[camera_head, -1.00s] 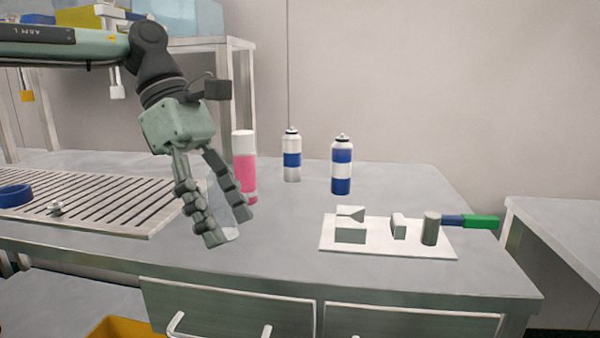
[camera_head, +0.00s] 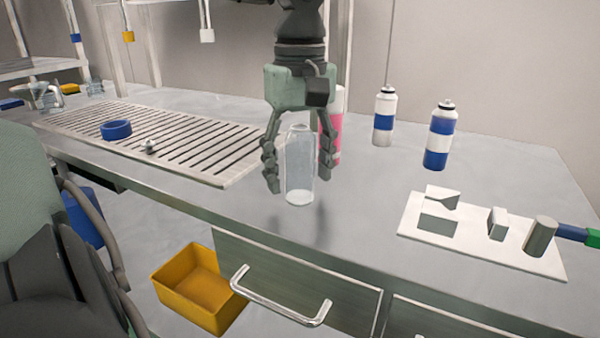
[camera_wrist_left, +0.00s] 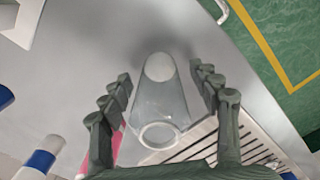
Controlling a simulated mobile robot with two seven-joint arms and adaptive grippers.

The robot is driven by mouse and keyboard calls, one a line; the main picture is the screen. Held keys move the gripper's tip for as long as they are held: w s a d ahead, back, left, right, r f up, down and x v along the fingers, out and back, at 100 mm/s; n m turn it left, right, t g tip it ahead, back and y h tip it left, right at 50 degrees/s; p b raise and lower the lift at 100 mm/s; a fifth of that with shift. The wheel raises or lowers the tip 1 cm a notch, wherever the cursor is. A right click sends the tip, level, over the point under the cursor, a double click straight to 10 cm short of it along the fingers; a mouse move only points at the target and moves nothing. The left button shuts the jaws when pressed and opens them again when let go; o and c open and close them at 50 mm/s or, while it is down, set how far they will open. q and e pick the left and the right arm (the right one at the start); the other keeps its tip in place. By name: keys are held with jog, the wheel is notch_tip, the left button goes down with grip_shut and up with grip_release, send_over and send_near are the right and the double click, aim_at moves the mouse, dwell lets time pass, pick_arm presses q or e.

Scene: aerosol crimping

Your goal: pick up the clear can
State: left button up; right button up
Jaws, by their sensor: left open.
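The clear can (camera_head: 300,165) is a see-through cylinder with a narrower neck at the top. It is upright, near the front of the grey table. My left gripper (camera_head: 299,180) comes down from above, open, with one finger on each side of the can. In the left wrist view the can (camera_wrist_left: 160,105) lies between the two spread fingers (camera_wrist_left: 163,85), with a visible gap on both sides. Its round open rim faces the camera. My right gripper is not in view.
A pink can (camera_head: 336,125) stands close behind the left gripper. Two blue-and-white cans, (camera_head: 384,115) and (camera_head: 438,138), stand to the right. A white board (camera_head: 470,240) with grey blocks lies at the right. A slotted grate (camera_head: 190,145) with a blue ring (camera_head: 116,130) lies at left.

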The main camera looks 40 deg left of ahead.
aim_at(295, 132)
pick_arm(q)
jog(key=shift+f, duration=0.5)
jog(key=c, duration=1.2)
jog(key=shift+r, duration=0.1)
jog(key=shift+w+r, duration=0.1)
jog(key=shift+r, duration=0.4)
jog(key=r, duration=0.3)
jog(key=shift+s+a+r, duration=0.25)
jog(key=shift+a+r, duration=0.05)
jog(key=s+a+r, duration=0.6)
jog(key=a, duration=0.3)
jog(key=shift+a+r, duration=0.15)
jog(key=shift+a, duration=0.05)
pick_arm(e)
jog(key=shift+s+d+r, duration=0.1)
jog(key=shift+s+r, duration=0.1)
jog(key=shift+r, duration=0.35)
